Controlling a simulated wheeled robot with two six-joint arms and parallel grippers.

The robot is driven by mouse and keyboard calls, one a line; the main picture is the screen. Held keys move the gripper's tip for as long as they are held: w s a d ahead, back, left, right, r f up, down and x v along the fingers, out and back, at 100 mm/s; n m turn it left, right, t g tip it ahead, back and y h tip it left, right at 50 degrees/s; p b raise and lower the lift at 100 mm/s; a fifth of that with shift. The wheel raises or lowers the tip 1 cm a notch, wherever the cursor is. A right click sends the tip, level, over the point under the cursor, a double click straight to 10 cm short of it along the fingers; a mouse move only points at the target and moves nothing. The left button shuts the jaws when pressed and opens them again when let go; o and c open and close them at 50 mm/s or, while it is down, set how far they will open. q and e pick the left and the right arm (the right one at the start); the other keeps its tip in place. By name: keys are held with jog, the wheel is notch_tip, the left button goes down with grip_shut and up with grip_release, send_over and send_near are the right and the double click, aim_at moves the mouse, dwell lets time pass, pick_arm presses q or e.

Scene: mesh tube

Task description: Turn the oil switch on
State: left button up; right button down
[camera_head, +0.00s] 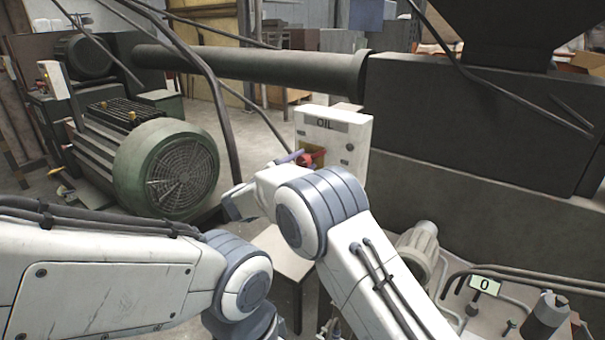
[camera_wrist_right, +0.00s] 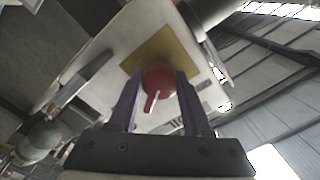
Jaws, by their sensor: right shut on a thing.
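The white oil switch box, marked "OIL" (camera_head: 339,126), stands in the middle of the head view. Its red switch knob (camera_head: 316,159) sits on the front, partly hidden by my right arm. In the right wrist view the round red knob (camera_wrist_right: 160,80) with a pale pointer line sits on a yellow plate (camera_wrist_right: 150,54). The two purple fingers of my right gripper (camera_wrist_right: 159,92) stand on either side of the knob and are shut on it. My left arm comes in from the left, low in the head view; its fingers do not show.
A green motor (camera_head: 167,168) with a round fan cover stands at the left. A thick dark pipe (camera_head: 255,72) runs across to a big dark machine (camera_head: 470,120) at the right. Thin dark cables hang in front. A counter label (camera_head: 485,285) reads 0 at the lower right.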

jog(key=m+b, duration=0.4)
jog(key=shift+f, duration=0.3)
pick_arm(q)
notch_tip(320, 180, down, 8)
jog(key=b, duration=0.2)
jog(key=shift+r+b, duration=0.15)
jog(key=shift+b, duration=0.2)
pick_arm(e)
jog(key=shift+r+m, duration=0.15)
jog(key=shift+m, duration=1.25)
jog(key=shift+c, duration=1.7)
grip_release()
jog(key=shift+r, duration=0.1)
